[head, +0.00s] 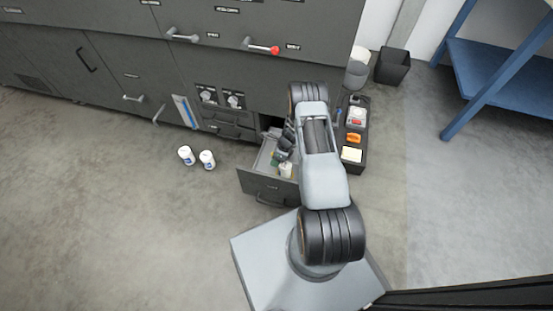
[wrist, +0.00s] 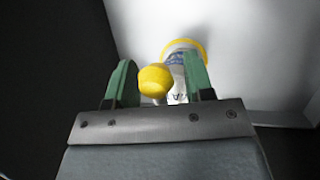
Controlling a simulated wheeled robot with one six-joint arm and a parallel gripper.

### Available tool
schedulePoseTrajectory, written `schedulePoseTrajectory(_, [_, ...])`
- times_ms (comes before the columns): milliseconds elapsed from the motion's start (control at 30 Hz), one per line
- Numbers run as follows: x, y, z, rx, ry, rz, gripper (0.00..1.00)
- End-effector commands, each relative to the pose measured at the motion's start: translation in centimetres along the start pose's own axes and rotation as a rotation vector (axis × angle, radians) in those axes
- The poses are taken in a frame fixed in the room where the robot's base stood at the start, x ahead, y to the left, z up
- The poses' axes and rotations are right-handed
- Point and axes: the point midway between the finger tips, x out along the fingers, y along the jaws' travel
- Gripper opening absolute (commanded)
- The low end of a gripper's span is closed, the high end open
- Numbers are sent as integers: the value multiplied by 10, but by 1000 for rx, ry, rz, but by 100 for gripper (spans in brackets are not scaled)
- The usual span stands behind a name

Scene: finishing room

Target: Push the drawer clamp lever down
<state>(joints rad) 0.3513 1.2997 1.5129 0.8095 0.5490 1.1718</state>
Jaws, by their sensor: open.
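A grey drawer (head: 268,188) stands pulled out low in the dark cabinet. My gripper (head: 280,156) reaches into it from above and is partly hidden by my arm. In the wrist view my gripper (wrist: 160,85) has its green fingers apart, with a yellow rounded knob (wrist: 154,79) between them. I cannot tell if the fingers touch it. The knob may be the clamp lever's end; its shaft is not clear. Behind it is a white container with a yellow rim (wrist: 178,65). A pale container (head: 286,170) also shows in the drawer in the head view.
A red-tipped handle (head: 262,47) and a grey handle (head: 182,36) are on the cabinet front. Two white jars (head: 197,158) stand on the floor left of the drawer. A dark tray (head: 360,165) of small items is right of my arm. Open floor lies left.

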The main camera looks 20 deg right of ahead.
Motion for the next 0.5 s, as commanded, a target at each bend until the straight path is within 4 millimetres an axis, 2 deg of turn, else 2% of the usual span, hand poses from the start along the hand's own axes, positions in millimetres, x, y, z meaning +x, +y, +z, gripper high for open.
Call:
schedulePoseTrajectory(167, [-25, 0, 1, 0, -1, -3, 48])
schedulePoseTrajectory(500, [-94, 0, 1, 2, -1, -2, 48])
